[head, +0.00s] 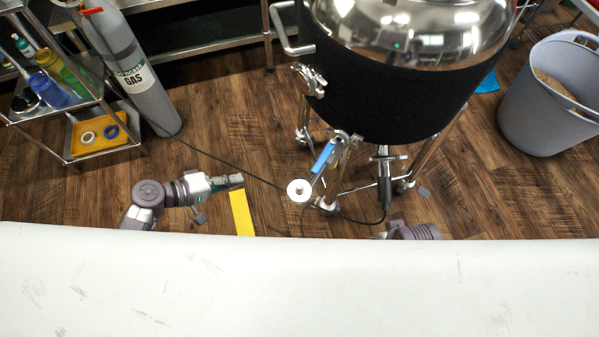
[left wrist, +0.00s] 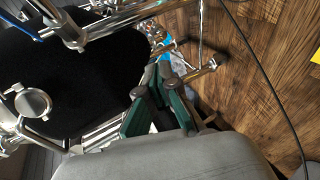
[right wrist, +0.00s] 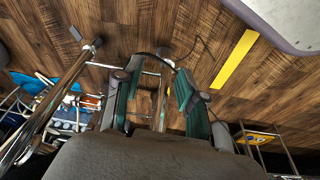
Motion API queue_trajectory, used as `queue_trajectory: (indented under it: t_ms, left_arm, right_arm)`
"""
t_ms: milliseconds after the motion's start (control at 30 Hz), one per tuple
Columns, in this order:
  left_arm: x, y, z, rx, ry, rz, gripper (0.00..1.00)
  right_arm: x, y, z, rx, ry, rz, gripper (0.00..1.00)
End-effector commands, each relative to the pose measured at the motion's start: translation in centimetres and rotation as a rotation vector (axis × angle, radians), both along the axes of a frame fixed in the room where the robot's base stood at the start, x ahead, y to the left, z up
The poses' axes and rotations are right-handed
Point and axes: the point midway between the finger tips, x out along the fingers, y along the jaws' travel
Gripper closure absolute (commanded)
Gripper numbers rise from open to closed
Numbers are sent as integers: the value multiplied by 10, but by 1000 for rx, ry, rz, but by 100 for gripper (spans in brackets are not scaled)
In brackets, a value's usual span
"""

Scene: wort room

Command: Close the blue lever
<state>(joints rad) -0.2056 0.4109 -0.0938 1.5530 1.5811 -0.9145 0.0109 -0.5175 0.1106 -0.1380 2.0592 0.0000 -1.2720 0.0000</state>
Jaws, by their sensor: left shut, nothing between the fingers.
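The blue lever (head: 323,157) is on the valve at the lower front of the steel kettle in the head view. It slants from upper right to lower left, above a round white-and-steel outlet (head: 299,190). My left gripper (head: 235,181) is left of the lever, apart from it, with its fingers together and empty. Its fingers also show in the left wrist view (left wrist: 162,75). My right gripper (right wrist: 155,82) shows in the right wrist view with its fingers spread and nothing between them. In the head view only part of my right arm shows, above the white edge.
The kettle (head: 385,95) with its black jacket stands on steel legs. A grey gas cylinder (head: 130,70) and a shelf cart (head: 75,155) are at left, a grey bin (head: 545,115) at right. Yellow tape (head: 241,213) and a dark cable cross the wooden floor.

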Motion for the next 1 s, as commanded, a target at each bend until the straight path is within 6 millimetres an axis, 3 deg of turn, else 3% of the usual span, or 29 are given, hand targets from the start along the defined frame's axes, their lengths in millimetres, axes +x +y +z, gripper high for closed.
queue_trajectory:
  t_ms: [200, 333, 567, 933, 1000]
  left_arm:
    - [-4, -32, 96, -328, -138, -177, 100]
    - [-12, -38, 126, -409, -170, -234, 100]
    - [-7, -62, 136, -431, -177, -247, 100]
    - [14, -137, 136, -430, -176, -244, 100]
    - [7, -147, 135, -429, -172, -244, 100]
  right_arm:
    - [-9, -3, 47, 1, -43, -6, 60]
    - [-15, -4, 64, 1, -49, -7, 60]
    - [-17, -4, 70, 1, -50, -7, 60]
    - [-16, -4, 71, 1, -50, -7, 60]
    - [-16, -4, 72, 1, -50, -7, 60]
